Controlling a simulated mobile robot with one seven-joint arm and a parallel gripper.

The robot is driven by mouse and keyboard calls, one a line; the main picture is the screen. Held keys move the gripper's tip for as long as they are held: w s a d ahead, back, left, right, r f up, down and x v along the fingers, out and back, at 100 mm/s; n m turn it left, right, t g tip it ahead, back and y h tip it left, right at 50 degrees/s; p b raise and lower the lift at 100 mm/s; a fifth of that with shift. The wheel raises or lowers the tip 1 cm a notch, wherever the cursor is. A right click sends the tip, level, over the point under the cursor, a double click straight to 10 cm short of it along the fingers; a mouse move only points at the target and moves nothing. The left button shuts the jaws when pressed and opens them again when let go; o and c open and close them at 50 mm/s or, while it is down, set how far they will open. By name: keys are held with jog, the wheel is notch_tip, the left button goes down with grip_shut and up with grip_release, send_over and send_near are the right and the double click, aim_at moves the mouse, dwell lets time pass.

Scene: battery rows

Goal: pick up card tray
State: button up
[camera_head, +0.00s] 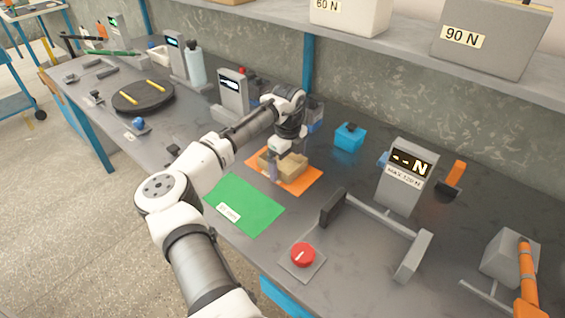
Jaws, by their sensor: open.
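A tan cardboard tray (294,168), which looks like the card tray, sits on an orange mat (307,182) in the middle of the bench. My gripper (274,168) points down at the tray's left side. It is open, with a finger showing in front of the tray's near left part. I cannot tell whether the fingers touch the tray. My wrist hides the tray's far left part, and its contents cannot be made out.
A green mat (244,204) lies in front, clear except for a label. A grey force gauge (404,178), a clamp-like fixture (375,222) and a red button (303,254) stand to the right. A blue box (349,138) is behind. A shelf (400,58) overhangs the bench's back.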

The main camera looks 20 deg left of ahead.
jog(key=c, duration=0.9)
